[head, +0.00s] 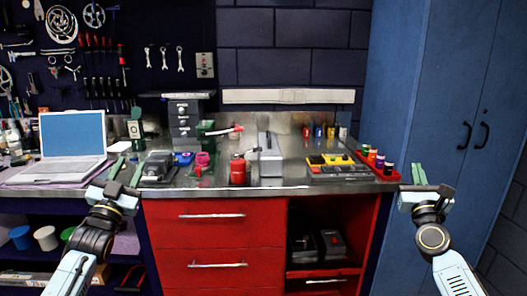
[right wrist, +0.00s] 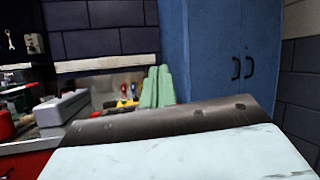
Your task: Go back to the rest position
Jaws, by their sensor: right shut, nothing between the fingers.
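My left gripper (head: 126,172) is raised in front of the bench's left part, near the laptop. Its two green fingers stand apart with nothing seen between them. My right gripper (head: 418,174) is raised in front of the bench's right end, near the blue cabinet. Its green fingers are together and empty, and they also show side by side in the right wrist view (right wrist: 157,87). Both arms come up from the lower corners of the head view. Neither gripper appears to touch anything.
The metal workbench (head: 330,190) holds a laptop (head: 72,145), a red canister (head: 238,170), a grey box (head: 270,158) and a red tray (head: 375,168). Red drawers (head: 215,235) are below. A blue cabinet (head: 440,90) stands at right. The space between my arms is clear.

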